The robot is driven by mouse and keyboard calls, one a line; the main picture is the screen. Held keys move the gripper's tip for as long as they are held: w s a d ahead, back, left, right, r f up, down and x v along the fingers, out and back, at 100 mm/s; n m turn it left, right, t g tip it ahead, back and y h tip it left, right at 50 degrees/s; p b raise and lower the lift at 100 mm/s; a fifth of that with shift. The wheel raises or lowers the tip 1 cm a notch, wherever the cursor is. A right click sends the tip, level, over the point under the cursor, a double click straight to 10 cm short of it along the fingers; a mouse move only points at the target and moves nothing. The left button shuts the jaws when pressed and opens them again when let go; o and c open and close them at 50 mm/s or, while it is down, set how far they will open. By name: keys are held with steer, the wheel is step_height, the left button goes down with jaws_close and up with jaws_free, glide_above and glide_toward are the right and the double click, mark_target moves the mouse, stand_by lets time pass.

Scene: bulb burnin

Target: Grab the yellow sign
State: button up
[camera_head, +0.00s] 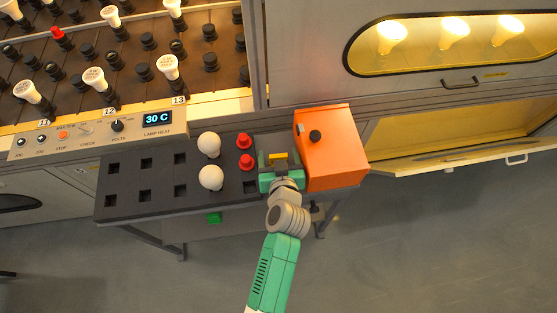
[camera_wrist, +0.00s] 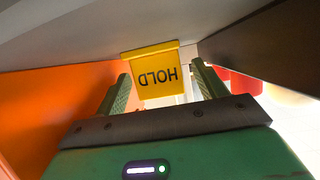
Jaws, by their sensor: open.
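The yellow sign (camera_wrist: 158,66) reads HOLD, upside down in the wrist view, and hangs below a grey edge. It stands between the two green fingers of my gripper (camera_wrist: 161,74), with a gap on each side. In the head view the sign is a small yellow patch (camera_head: 279,155) at the tip of my gripper (camera_head: 279,165). My gripper is open. The lower part of the sign comes close to the gripper body; I cannot tell the exact depth between them.
An orange box (camera_head: 335,160) stands close on the right of my gripper. On the left, a dark tray (camera_head: 128,203) holds two white bulbs (camera_head: 210,178) and two red pieces (camera_head: 245,162). A grey cabinet with a bulb rack (camera_head: 215,105) rises behind. Floor in front is free.

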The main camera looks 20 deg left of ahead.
mark_target(278, 156)
steer(key=shift+c, duration=0.2)
steer(key=c, duration=1)
steer(key=shift+r, duration=0.15)
steer(key=shift+r, duration=0.25)
step_height(278, 156, up, 4)
steer(key=p, duration=0.2)
steer(key=shift+s+f+p, duration=0.1)
steer(key=shift+f+p, duration=0.1)
steer(key=shift+p, duration=0.2)
steer(key=s+d+p, duration=0.1)
steer(key=s+d, duration=0.1)
steer(key=s, duration=0.3)
steer(key=s+d, duration=0.1)
steer(key=s, duration=0.4)
steer(key=s+d+p, duration=0.1)
steer(key=s+d, duration=0.1)
steer(key=s, duration=0.2)
steer(key=shift+s+d+r+p, duration=0.3)
steer(key=shift+s+r+p, duration=0.05)
steer(key=shift+s, duration=0.05)
